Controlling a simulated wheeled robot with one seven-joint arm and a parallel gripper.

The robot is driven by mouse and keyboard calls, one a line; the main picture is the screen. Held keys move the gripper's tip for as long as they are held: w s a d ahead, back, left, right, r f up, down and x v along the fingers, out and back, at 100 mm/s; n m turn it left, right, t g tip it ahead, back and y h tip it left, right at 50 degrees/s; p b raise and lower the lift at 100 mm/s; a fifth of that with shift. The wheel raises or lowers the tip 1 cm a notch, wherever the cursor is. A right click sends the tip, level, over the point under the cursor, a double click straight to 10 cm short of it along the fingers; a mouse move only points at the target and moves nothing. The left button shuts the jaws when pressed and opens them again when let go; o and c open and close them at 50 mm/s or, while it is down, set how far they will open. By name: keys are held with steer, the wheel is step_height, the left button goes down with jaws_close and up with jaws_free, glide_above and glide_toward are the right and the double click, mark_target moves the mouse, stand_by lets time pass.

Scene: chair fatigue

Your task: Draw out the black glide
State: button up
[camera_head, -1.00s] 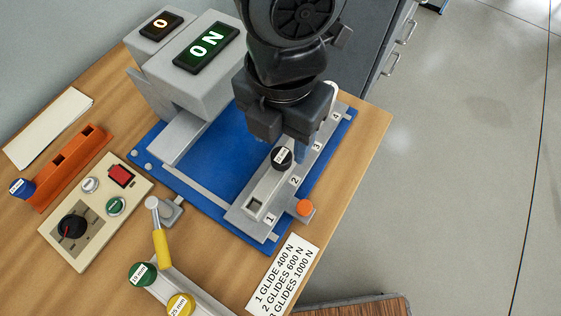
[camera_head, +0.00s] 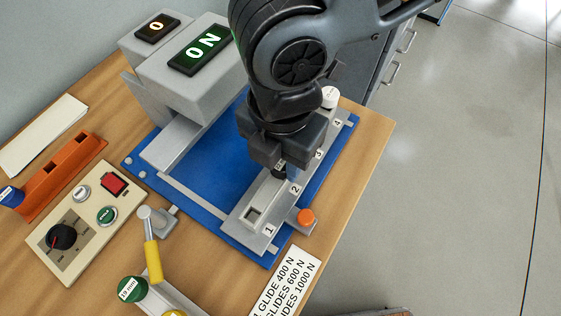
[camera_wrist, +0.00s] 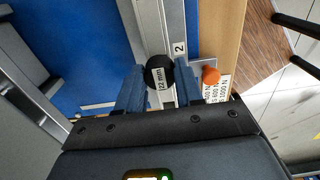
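The black glide (camera_wrist: 160,70), labelled 22 mm, stands in the grey numbered rail (camera_head: 247,230), near number 2. In the head view my gripper (camera_head: 285,172) is low over the rail and hides most of the glide. In the wrist view the two blue fingers of my gripper (camera_wrist: 160,84) stand on either side of the black head, close to it. They look open; any contact with the glide is hard to make out.
A white glide (camera_head: 329,97) stands at number 4. An orange button (camera_head: 306,217) is beside the rail. The grey machine with a lit ON display (camera_head: 201,49), a control box (camera_head: 88,235) and a yellow-handled lever (camera_head: 152,261) stand to the left.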

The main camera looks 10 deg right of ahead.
mark_target(282, 162)
steer(key=c, duration=0.4)
steer(key=shift+r, duration=0.1)
steer(key=shift+r, duration=0.15)
steer(key=shift+r+p, duration=1.9)
steer(key=shift+p, duration=0.4)
steer(key=shift+r, duration=0.1)
steer(key=shift+r+p, duration=1.9)
steer(key=shift+p, duration=0.2)
